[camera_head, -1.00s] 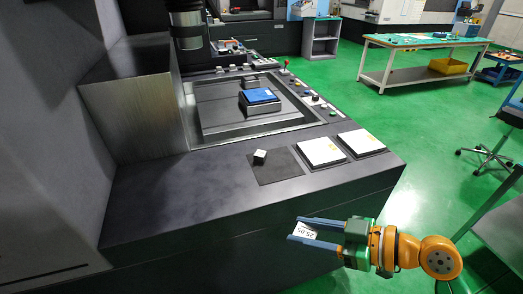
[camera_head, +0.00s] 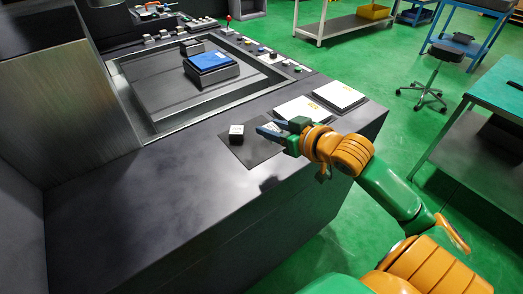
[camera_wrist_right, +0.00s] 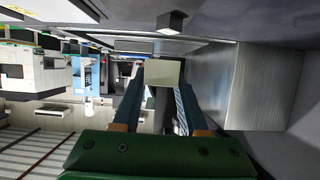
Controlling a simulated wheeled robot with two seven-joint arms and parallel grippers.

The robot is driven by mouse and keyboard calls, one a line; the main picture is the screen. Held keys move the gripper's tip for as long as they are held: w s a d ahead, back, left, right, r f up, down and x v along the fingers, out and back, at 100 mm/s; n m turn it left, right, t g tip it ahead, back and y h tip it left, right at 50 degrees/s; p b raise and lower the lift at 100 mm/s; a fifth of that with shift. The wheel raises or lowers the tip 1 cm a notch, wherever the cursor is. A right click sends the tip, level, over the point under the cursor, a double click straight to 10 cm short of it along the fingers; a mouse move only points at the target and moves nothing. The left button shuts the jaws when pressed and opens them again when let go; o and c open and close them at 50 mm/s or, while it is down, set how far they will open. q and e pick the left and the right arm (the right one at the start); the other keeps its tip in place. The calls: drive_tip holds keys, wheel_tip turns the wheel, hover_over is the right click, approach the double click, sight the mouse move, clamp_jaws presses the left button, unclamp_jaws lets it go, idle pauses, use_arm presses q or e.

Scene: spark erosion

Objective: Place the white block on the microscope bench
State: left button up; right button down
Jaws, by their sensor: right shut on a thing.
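My right gripper (camera_head: 268,129) is shut on a white block (camera_wrist_right: 165,73), which shows as a pale face between the two blue fingers in the right wrist view. In the head view the block is mostly hidden by the fingers. The gripper is over the dark square mat (camera_head: 250,153) on the machine's front ledge, just right of a small cube (camera_head: 236,132) with a white top. I cannot tell how high the block is above the mat. My left gripper is out of view. I cannot tell which table is the microscope bench.
Two white plates (camera_head: 338,95) lie on the ledge behind the gripper. A blue-topped block (camera_head: 210,60) stands in the machine's sunken tray. A green-topped table (camera_head: 497,95) is at the right, with a stool (camera_head: 430,80) on the open green floor nearby.

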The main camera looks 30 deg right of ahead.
drive_tip(key=w, duration=0.3)
hover_over(262, 145)
wheel_tip(262, 145, down, 7)
drive_tip(key=shift+w+d+r, duration=0.1)
drive_tip(key=shift+r, duration=0.1)
wheel_tip(262, 145, down, 3)
drive_tip(key=c, duration=0.9)
unclamp_jaws()
drive_tip(key=shift+f, duration=0.1)
drive_tip(key=o, duration=0.5)
drive_tip(key=shift+c, duration=0.2)
